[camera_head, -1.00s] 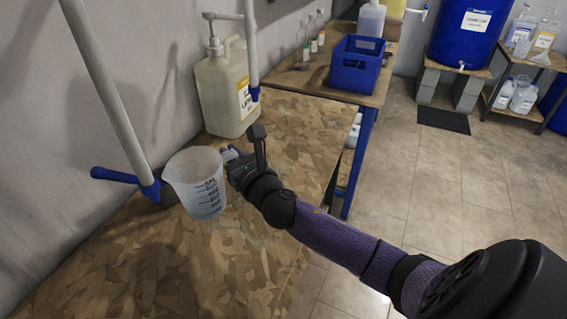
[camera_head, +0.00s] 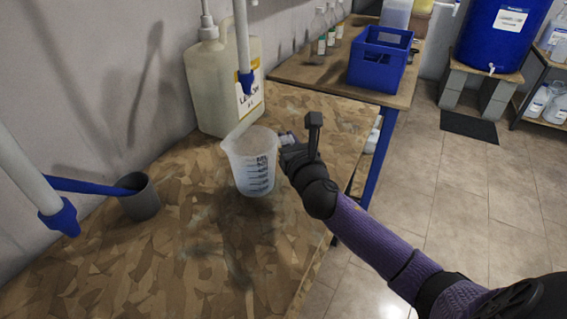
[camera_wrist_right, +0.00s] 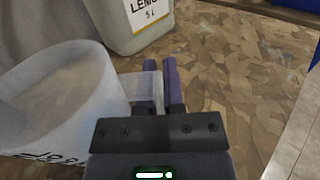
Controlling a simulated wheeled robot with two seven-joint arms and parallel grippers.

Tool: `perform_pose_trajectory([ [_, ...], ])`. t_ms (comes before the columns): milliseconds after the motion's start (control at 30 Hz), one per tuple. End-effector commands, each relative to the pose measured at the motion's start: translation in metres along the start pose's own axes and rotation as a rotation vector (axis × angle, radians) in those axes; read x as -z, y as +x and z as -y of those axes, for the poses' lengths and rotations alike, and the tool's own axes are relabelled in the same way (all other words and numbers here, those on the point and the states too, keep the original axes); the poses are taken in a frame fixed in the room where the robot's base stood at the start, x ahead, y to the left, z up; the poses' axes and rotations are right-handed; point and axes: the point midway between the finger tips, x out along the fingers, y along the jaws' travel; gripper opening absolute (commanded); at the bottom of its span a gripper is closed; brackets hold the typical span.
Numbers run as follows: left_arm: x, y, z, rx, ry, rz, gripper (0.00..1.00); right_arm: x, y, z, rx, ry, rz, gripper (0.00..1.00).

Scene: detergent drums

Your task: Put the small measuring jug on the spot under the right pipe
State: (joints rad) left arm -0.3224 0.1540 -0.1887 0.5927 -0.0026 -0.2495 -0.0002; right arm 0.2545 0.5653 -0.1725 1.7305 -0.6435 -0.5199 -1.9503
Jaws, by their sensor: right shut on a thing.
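The small measuring jug (camera_head: 252,168) is translucent with dark scale marks. It is upright, seemingly a little above the wooden bench, with a shadow below it. My right gripper (camera_head: 286,140) is shut on it from the right; in the right wrist view the purple fingers (camera_wrist_right: 165,85) close at the handle and the jug's wide rim (camera_wrist_right: 55,80) shows at left. The right pipe (camera_head: 243,50), white with a blue tip, hangs behind and above the jug. The left pipe (camera_head: 30,180) is at the left edge. A spot under the right pipe is not discernible. My left gripper is not in view.
A large lemon-labelled canister (camera_head: 222,85) stands against the wall behind the jug. A grey cup (camera_head: 140,200) with a blue-handled thing stands at left on the bench (camera_head: 120,265). A blue crate (camera_head: 378,65) is on the farther table. The bench front is clear.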

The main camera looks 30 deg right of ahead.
Motion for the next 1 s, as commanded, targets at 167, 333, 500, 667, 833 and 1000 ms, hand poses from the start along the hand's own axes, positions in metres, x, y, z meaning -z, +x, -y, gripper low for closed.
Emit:
perform_pose_trajectory([
  [167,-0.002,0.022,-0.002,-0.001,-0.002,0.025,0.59,0.031,0.0,0.0,0.001,0.0,-0.002,0.0],
  [333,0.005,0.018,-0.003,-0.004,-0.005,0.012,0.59,0.026,0.0,0.0,0.0,0.0,0.001,0.0],
  [500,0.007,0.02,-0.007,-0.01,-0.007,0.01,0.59,0.029,0.0,0.0,0.0,0.0,0.0,0.14],
  [667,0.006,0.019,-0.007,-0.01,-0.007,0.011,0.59,0.029,0.0,0.0,0.0,0.0,0.001,0.45],
  [833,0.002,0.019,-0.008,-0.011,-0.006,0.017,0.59,0.029,0.0,0.0,0.0,0.0,0.001,0.45],
  [1000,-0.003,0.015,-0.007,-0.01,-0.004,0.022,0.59,0.024,-0.002,0.0,0.0,0.0,0.001,0.45],
])
